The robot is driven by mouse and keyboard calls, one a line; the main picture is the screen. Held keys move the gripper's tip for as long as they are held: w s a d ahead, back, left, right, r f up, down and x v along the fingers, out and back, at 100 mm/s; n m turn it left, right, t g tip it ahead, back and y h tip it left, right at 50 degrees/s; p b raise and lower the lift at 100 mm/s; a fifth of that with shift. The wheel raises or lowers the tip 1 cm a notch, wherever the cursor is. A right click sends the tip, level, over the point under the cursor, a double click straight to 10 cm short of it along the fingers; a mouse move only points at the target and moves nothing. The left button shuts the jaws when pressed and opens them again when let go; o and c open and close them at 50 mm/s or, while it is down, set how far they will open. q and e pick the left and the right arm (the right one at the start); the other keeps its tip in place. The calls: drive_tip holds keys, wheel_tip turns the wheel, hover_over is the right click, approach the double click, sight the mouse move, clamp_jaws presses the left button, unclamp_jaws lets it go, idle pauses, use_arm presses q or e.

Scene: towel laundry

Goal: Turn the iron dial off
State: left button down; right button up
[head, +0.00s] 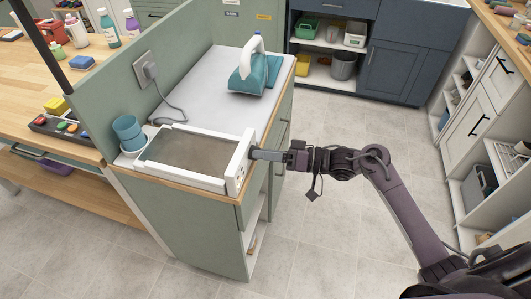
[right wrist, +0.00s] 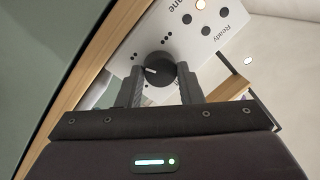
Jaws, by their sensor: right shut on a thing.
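The black round dial (right wrist: 159,68) with a pale pointer line sits on a white front panel (right wrist: 193,48) in the right wrist view. My right gripper (right wrist: 160,84) has one finger on each side of the dial and is shut on it. In the head view, my right gripper (head: 256,154) reaches the right end of a white-framed flat appliance (head: 173,180), covering the dial there. A teal iron (head: 255,76) with a white handle stands apart on the grey pad behind. My left gripper is not in view.
The panel shows a lit warm light (right wrist: 201,5), black dots and the word "Ready". A cord runs from a wall socket (head: 146,70) on the green partition. Floor is clear right of the cabinet.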

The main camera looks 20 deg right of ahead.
use_arm(q)
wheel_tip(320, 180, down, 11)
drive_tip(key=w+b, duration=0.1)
drive_tip(key=b, duration=1.1)
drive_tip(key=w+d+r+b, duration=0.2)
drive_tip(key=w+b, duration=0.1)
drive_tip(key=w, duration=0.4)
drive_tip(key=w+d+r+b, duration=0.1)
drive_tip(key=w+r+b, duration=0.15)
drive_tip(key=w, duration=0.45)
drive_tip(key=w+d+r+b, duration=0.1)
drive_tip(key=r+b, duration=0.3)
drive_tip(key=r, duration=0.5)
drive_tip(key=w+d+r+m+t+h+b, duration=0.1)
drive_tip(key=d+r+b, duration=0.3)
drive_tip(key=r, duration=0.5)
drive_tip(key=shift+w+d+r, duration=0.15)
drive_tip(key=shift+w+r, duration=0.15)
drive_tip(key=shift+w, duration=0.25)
use_arm(e)
drive_tip(key=shift+s+a+n+t+h, duration=0.1)
drive_tip(key=shift+n+t+h, duration=0.4)
drive_tip(key=shift+n, duration=4.45)
drive_tip(key=shift+s+a+n+t+h, duration=0.1)
drive_tip(key=shift+n+t+h, duration=0.35)
drive_tip(key=shift+n, duration=4.45)
drive_tip(key=shift+s+n+t+h, duration=0.1)
drive_tip(key=shift+n+t+h, duration=0.4)
drive_tip(key=shift+n, duration=4.45)
